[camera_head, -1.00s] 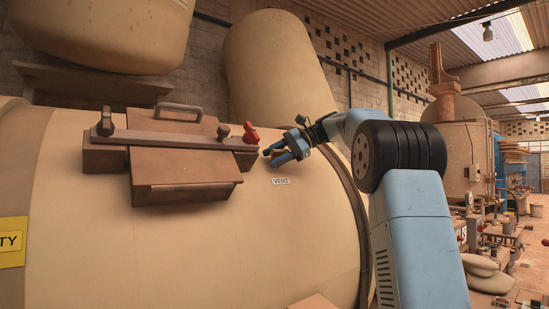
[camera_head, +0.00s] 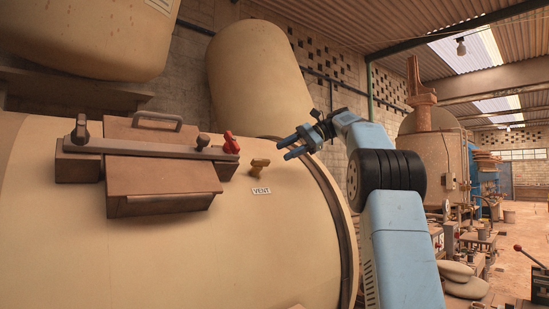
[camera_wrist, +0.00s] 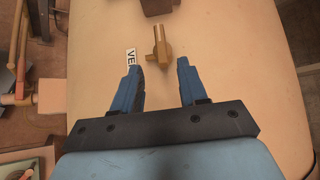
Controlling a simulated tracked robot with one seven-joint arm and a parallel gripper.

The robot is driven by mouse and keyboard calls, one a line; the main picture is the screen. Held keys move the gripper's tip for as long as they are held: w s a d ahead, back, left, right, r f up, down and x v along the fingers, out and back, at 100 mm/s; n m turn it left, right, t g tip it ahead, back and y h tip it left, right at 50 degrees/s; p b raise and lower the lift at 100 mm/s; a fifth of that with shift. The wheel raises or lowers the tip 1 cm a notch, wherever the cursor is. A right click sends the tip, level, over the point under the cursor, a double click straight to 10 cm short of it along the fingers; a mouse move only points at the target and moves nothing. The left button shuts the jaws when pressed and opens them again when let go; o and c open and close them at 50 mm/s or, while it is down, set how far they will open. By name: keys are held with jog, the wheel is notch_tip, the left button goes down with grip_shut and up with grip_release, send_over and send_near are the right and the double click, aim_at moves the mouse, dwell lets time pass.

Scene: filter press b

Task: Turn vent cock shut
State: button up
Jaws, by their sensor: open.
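The vent cock (camera_head: 259,167) is a small brass fitting on the curved side of the big beige tank, just above the white VENT label (camera_head: 261,190). In the wrist view the brass cock (camera_wrist: 161,46) stands ahead of my fingers, roughly midway across their gap, with the label (camera_wrist: 130,60) to its left. My gripper (camera_head: 283,148) has blue fingers and is apart from the cock, to its right and slightly higher in the head view. The wrist view shows the fingers (camera_wrist: 163,82) spread with nothing between them.
A brown hatch box (camera_head: 163,175) with a bar, a red knob (camera_head: 231,143) and dark knobs sits on the tank left of the cock. A dark band (camera_head: 335,215) rings the tank at right. The tank surface below the label is bare.

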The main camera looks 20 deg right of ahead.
jog(key=shift+v, duration=0.9)
jog(key=s+a+f+n+t+h, duration=0.2)
jog(key=s+a+f+h, duration=0.5)
jog(key=s+a+f, duration=0.7)
jog(key=s+d+f+n+h, duration=0.1)
jog(key=s+f+n+h, duration=0.1)
jog(key=s+f, duration=0.9)
jog(key=s+d+f+n+t+h, duration=0.1)
jog(key=s+d+f+n+h, duration=0.1)
jog(key=s+f, duration=0.9)
jog(key=s+n+h, duration=0.1)
jog(key=s+n, duration=0.1)
jog(key=shift+s+n, duration=0.35)
jog(key=shift+n, duration=0.05)
